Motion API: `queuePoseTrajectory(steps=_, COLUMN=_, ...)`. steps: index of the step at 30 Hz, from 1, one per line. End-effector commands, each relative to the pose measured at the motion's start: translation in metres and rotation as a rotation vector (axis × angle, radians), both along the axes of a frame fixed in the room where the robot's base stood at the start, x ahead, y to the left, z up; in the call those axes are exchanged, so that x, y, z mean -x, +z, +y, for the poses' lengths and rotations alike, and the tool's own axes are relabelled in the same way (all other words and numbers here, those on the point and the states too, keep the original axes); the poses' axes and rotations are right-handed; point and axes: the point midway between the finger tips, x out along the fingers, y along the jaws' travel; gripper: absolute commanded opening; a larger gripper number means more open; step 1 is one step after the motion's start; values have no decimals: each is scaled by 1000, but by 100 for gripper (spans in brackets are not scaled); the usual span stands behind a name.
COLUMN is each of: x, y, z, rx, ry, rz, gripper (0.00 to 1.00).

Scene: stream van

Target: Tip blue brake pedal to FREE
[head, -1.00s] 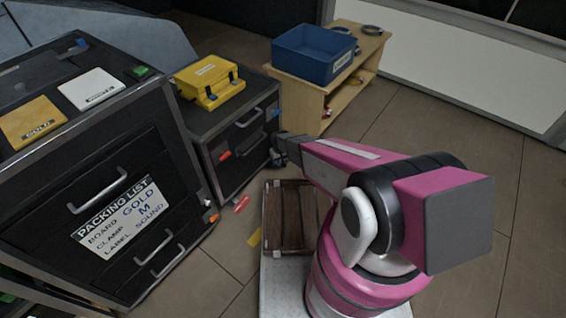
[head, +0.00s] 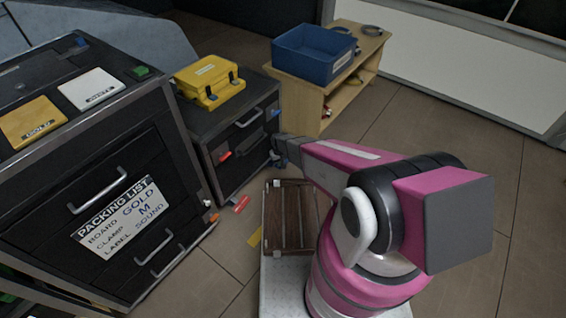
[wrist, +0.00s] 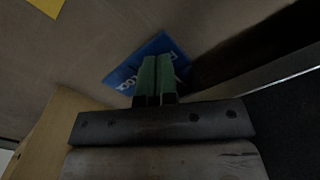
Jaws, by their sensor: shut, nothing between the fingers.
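The blue brake pedal (wrist: 128,72) shows in the wrist view as a flat blue plate with pale lettering, partly covered by my fingers. The lettering is too dark and covered to read in full, and I cannot tell the pedal's tilt. My gripper (wrist: 155,62) is shut and empty, its green fingers side by side over the pedal. I cannot tell whether the fingertips touch it. In the head view my gripper (head: 279,154) is low by the front right corner of the black drawer case (head: 195,122), with a little blue beside it.
A large black case (head: 150,205) with a packing list stands at the left. A yellow box (head: 208,80) sits on the drawer case. A wooden bench (head: 310,105) carries a blue bin (head: 300,62). A brown slatted tray (head: 268,220) lies before my arm. The floor at right is clear.

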Motion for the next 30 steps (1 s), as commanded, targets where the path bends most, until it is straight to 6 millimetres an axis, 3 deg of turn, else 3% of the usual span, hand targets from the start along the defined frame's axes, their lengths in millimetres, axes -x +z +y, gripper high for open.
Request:
queuePoseTrajectory(steps=11, x=0, y=0, z=0, rx=0, ry=0, rz=-1, gripper=0)
queuePoseTrajectory(steps=30, x=1, y=42, z=0, rx=0, ry=0, rz=0, gripper=0)
